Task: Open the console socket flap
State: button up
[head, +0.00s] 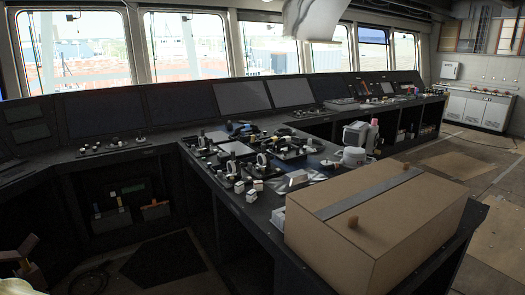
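No part that I can clearly pick out as the socket flap shows in the head view. A large brown box (340,248) sits on the near right end of the console (262,222). I cannot tell whether this box has the flap. The console top behind it carries several levers and switches. My gripper's fingers are not in view. A white part at the top edge may be mine.
A white rounded device (353,156) and a grey machine (356,135) stand behind the box. Dark screens (241,97) line the long desk under the windows. White cabinets (478,108) stand at the far right. Open floor (487,160) lies right of the console.

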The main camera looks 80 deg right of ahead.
aim_at(221, 155)
jog(key=z, duration=1.45)
jog(key=i, duration=1.3)
jog(key=z, duration=0.8)
